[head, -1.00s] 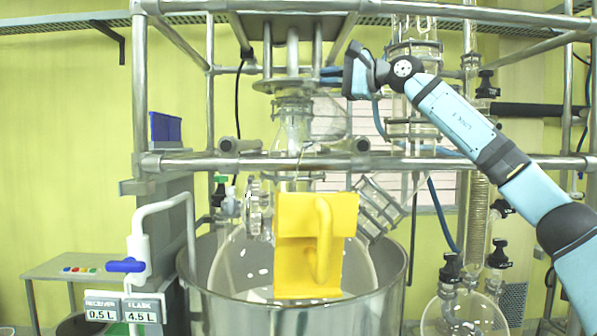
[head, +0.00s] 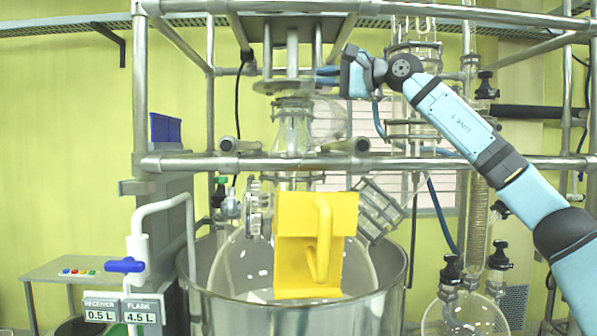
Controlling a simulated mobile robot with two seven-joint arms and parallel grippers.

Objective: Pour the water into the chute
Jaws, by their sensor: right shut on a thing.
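My right gripper (head: 328,77) is raised at upper centre, beside the metal flange over the reactor's neck. It is shut; a faint clear glass vessel (head: 328,119) shows just below its fingertips, and the grip on it is hard to make out. No water can be told apart in the clear glass. A yellow piece (head: 292,245) with an upright curved bar stands in front of the round glass flask (head: 232,262); I cannot tell for sure whether it is the chute. My left gripper is not in view.
The flask sits in a wide metal tub (head: 250,313). A metal rail (head: 400,163) crosses below the gripper. Signs (head: 122,308) read receiver 0.5 L and flask 4.5 L. A blue-handled valve (head: 124,265) is at left. More glassware (head: 466,312) stands at right.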

